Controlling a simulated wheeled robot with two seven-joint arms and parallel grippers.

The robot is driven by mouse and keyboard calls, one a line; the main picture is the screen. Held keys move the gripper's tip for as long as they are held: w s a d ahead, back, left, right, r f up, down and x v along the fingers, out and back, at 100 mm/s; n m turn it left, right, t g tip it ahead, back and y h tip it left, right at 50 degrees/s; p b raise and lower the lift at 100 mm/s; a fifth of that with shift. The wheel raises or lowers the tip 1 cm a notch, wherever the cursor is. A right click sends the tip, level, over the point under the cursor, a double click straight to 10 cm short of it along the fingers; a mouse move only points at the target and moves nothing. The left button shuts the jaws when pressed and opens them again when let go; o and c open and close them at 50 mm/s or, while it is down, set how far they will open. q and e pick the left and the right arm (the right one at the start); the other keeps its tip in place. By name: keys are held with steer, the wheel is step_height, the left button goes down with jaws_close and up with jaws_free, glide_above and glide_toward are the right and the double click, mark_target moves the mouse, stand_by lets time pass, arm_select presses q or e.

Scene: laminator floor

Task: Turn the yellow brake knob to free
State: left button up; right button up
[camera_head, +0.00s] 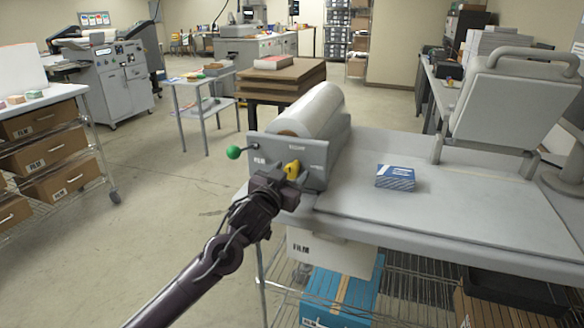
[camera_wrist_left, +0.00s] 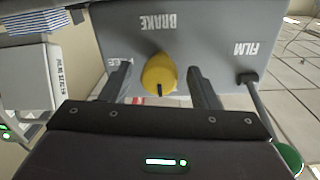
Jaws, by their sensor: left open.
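The yellow brake knob (camera_head: 292,169) sits on the grey front panel (camera_head: 318,155) of the film roll unit. In the left wrist view the knob (camera_wrist_left: 159,75) shows under the upside-down word BRAKE, with a dark mark on its near edge. My left gripper (camera_wrist_left: 161,88) is open, with one finger on each side of the knob. Small gaps seem to show between the fingers and the knob. In the head view my left gripper (camera_head: 277,185) is at the panel and covers part of the knob's surroundings. My right gripper is not in view.
A green ball-ended lever (camera_head: 233,152) marked FILM sticks out left of the panel. A white film roll (camera_head: 312,110) lies behind it. A blue-and-white box (camera_head: 395,178) stands on the grey table (camera_head: 465,225) to the right.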

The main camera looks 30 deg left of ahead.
arm_select(q)
steer(key=shift+w+a, duration=0.1)
steer(key=shift+w, duration=0.75)
steer(key=c, duration=1)
steer(key=shift+o, duration=0.2)
